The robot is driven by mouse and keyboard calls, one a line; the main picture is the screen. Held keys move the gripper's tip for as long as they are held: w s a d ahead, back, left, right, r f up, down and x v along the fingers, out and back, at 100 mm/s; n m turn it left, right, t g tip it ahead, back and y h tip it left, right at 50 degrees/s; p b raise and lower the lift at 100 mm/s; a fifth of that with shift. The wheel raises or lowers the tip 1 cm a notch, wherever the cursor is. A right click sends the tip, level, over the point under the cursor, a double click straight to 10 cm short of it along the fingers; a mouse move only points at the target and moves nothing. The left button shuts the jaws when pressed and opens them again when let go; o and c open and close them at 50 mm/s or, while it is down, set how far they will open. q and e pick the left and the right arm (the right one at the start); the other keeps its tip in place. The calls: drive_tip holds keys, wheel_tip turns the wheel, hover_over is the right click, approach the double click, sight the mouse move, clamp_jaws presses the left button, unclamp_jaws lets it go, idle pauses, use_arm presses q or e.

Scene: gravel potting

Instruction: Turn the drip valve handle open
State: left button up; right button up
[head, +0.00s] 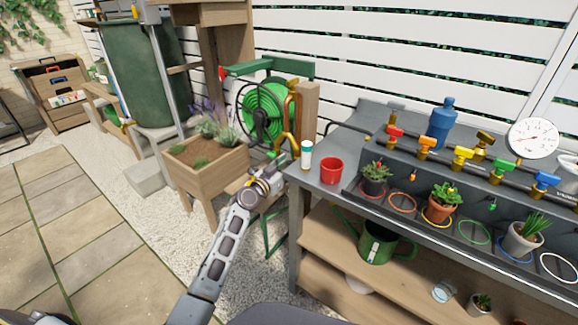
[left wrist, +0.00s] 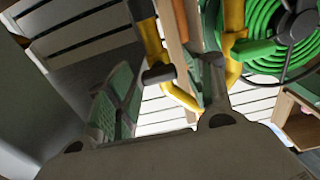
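Coloured valve handles sit on a dark pipe along the back of the grey bench: red (head: 395,131), orange (head: 427,142), yellow (head: 464,153), green (head: 503,166) and blue (head: 546,179). I cannot tell which one is the drip valve handle. My left gripper (head: 272,178) is left of the bench, below the hose reel and well apart from these handles. The left wrist view shows its fingers (left wrist: 168,100) spread apart, with no object clearly held. A yellow pipe (left wrist: 180,96) with a dark knob shows beyond them. My right gripper is out of view.
A green hose reel (head: 262,110) and wooden post (head: 307,108) stand behind my left gripper; a wooden planter (head: 208,172) is to its left. A white-capped bottle (head: 306,155), red cup (head: 331,171) and potted plants occupy the bench front. A watering can (head: 378,243) sits below.

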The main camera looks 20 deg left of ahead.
use_arm(q)
drive_tip(key=c, duration=0.8)
